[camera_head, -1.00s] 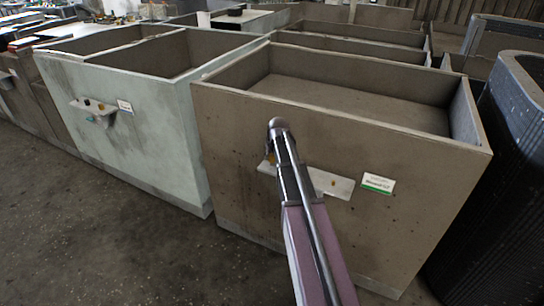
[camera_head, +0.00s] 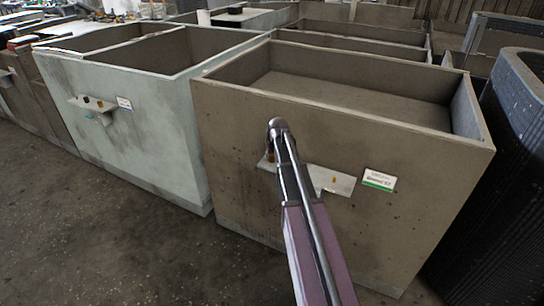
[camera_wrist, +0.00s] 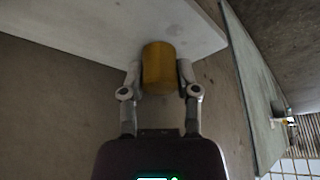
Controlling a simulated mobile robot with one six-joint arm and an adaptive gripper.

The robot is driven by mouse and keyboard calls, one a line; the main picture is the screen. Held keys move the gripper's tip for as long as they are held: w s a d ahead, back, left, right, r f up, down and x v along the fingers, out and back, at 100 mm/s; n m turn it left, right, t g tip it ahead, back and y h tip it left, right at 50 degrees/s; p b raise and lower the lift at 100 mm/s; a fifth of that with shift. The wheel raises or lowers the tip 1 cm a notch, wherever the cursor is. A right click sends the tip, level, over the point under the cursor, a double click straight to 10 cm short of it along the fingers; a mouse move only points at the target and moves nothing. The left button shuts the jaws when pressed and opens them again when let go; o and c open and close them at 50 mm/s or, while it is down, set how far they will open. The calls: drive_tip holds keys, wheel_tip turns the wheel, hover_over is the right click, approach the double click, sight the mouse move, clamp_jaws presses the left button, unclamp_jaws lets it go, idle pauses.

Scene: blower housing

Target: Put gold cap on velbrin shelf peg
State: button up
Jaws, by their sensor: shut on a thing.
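My gripper (camera_wrist: 159,82) is shut on the gold cap (camera_wrist: 159,68), a short gold cylinder seen in the middle of the wrist view. A pale shelf (camera_wrist: 110,25) runs behind the cap, which overlaps its edge in the picture; I cannot tell whether they touch. In the head view, the pale shelf (camera_head: 318,174) sticks out from the front of a brown concrete bin (camera_head: 250,190). My arm crosses it and hides its middle and my fingers. A small gold patch (camera_head: 270,157) shows at the shelf's left end. No peg is clearly visible.
A white and green label (camera_head: 379,180) is right of the shelf; its text is too small to read. A pale green bin (camera_head: 140,150) at left has another small shelf (camera_head: 93,107) with several small items. A dark ribbed container (camera_head: 500,190) stands at right.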

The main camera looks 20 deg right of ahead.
drive_tip(key=shift+f, duration=0.1)
drive_tip(key=o, duration=1)
